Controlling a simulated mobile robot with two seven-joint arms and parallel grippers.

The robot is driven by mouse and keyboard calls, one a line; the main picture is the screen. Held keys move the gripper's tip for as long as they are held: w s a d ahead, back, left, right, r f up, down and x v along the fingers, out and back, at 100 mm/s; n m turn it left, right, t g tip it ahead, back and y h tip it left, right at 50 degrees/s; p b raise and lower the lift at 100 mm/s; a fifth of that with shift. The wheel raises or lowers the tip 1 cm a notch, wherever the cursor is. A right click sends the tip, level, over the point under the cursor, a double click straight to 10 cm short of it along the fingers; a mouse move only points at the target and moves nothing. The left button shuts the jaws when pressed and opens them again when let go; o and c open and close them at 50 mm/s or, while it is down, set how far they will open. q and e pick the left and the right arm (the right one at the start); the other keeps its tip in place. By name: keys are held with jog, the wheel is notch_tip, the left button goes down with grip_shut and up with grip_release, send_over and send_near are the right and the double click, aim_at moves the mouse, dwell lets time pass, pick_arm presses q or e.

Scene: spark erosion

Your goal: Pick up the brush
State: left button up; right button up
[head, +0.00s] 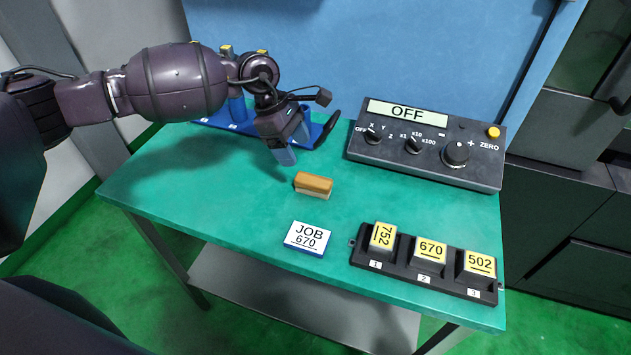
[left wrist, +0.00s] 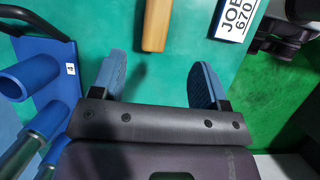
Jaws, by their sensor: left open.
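The brush (head: 314,185) has a tan wooden back and pale bristles. It lies bristles down near the middle of the green table. In the left wrist view the brush (left wrist: 157,24) shows at the top, beyond and between the two fingertips. My left gripper (head: 287,157) is above the table, behind and to the left of the brush, apart from it. In the left wrist view its blue fingers (left wrist: 160,72) are spread, with nothing between them.
A JOB 670 card (head: 307,238) lies in front of the brush. A black rack (head: 392,268) with numbered blocks stands front right. A control box (head: 425,147) reading OFF stands at the back right. A blue holder (head: 210,121) is behind my left gripper. The green table (head: 210,190) is clear at left.

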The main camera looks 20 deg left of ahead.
aim_at(312, 179)
pick_arm(q)
jog(key=x, duration=0.5)
jog(key=shift+w+x, duration=0.15)
jog(key=shift+x, duration=1.25)
jog(key=shift+w+x, duration=0.15)
jog(key=shift+x, duration=1.3)
jog(key=shift+c, duration=0.3)
jog(key=c, duration=1)
